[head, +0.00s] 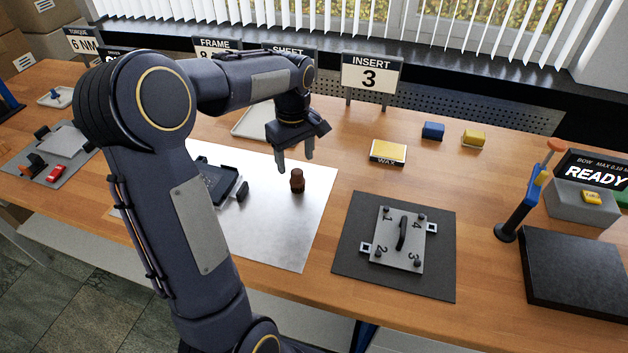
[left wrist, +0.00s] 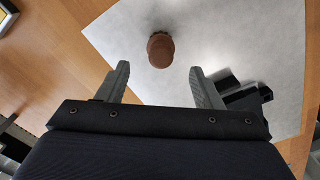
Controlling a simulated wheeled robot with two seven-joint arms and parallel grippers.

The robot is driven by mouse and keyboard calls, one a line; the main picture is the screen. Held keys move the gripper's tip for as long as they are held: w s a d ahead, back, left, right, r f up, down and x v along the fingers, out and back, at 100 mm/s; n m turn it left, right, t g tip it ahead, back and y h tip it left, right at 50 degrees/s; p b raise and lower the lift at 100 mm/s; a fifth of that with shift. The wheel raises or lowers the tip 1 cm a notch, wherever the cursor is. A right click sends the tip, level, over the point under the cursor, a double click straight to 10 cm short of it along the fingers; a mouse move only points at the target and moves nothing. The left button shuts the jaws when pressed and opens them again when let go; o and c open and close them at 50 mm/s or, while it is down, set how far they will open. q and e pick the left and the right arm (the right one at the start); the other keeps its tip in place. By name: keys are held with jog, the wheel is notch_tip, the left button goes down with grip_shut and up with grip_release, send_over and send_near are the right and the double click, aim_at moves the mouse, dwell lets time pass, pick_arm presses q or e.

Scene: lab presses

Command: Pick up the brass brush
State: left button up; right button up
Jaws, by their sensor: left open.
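A small reddish-brown upright piece with a rounded top (head: 297,180) stands on the pale metal sheet (head: 310,215). It looks like the brass brush, but I can make out no bristles. In the left wrist view the brown piece (left wrist: 160,50) appears just beyond the fingertips, roughly centred between them. My left gripper (head: 295,160) is open and empty, pointing down just above and behind the piece, apart from it. Its two grey fingers also show in the left wrist view (left wrist: 160,68). My right gripper is not in view.
A dark tray-like device (head: 215,185) lies on the sheet left of the brown piece, partly behind my arm. A grey plate with a handle (head: 388,240) sits on a dark mat (head: 350,270) to the right.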

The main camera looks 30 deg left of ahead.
aim_at(296, 170)
pick_arm(q)
notch_tip(296, 170, down, 7)
jog(key=shift+f, duration=0.15)
dwell(0.4)
jog(key=c, duration=1.1)
jog(key=shift+r, duration=0.75)
jog(key=s+d+r, duration=0.3)
jog(key=r, duration=0.1)
jog(key=s+d+r, duration=0.3)
jog(key=s, duration=0.1)
jog(key=s+d+r+b, duration=0.1)
jog(key=s+d+r, duration=0.2)
jog(key=r, duration=0.1)
jog(key=shift+s+d+r, duration=0.2)
jog(key=shift+d+r, duration=0.05)
jog(key=shift+r, duration=0.05)
